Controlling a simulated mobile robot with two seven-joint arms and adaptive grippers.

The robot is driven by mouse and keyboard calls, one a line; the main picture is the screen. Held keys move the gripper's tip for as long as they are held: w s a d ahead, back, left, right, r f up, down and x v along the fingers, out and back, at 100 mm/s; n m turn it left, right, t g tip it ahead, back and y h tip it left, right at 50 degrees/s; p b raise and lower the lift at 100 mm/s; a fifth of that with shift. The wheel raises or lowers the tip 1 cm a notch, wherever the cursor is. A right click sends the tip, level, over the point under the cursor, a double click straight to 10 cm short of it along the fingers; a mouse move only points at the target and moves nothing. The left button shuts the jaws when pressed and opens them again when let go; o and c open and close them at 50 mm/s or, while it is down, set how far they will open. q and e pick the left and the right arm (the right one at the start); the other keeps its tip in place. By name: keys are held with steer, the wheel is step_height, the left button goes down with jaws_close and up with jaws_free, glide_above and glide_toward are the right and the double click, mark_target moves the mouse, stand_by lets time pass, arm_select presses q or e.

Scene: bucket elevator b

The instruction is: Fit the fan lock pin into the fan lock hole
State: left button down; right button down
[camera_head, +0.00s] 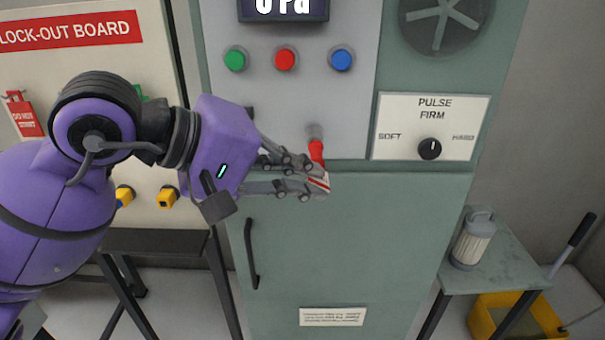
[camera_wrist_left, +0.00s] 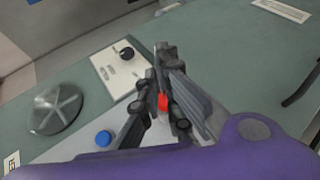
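The fan lock pin, a small red piece (camera_head: 317,151), is at the fingertips of my left gripper (camera_head: 314,173), in front of the cabinet's lower panel edge. In the left wrist view the red pin (camera_wrist_left: 163,103) sits between the two fingers, which are closed in on it. A grey stub (camera_head: 315,131) shows just above the red part, against the grey panel. I cannot tell whether it is the pin's tip or a fitting at the fan lock hole. A red-and-white striped piece (camera_head: 319,182) also shows at the fingertips. My right gripper is not in view.
Green (camera_head: 235,60), red (camera_head: 285,59) and blue (camera_head: 341,60) buttons are above the gripper. A pulse knob (camera_head: 430,149) and a round fan grille (camera_head: 440,20) are at right. The cabinet door has a black handle (camera_head: 251,254). A lock-out board (camera_head: 80,60) stands at left.

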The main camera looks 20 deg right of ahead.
arm_select(q)
steer(key=shift+w+d, duration=0.15)
steer(key=shift+w, duration=0.4)
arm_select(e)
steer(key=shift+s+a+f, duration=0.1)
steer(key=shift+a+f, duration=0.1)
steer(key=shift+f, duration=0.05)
arm_select(q)
steer(key=shift+w, duration=0.3)
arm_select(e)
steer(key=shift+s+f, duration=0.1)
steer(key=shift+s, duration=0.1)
arm_select(q)
steer(key=c, duration=1.9)
jaws_free()
steer(key=shift+w+d, duration=0.1)
steer(key=shift+o, duration=0.2)
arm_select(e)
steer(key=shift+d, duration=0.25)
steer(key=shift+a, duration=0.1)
arm_select(q)
steer(key=v, duration=1.2)
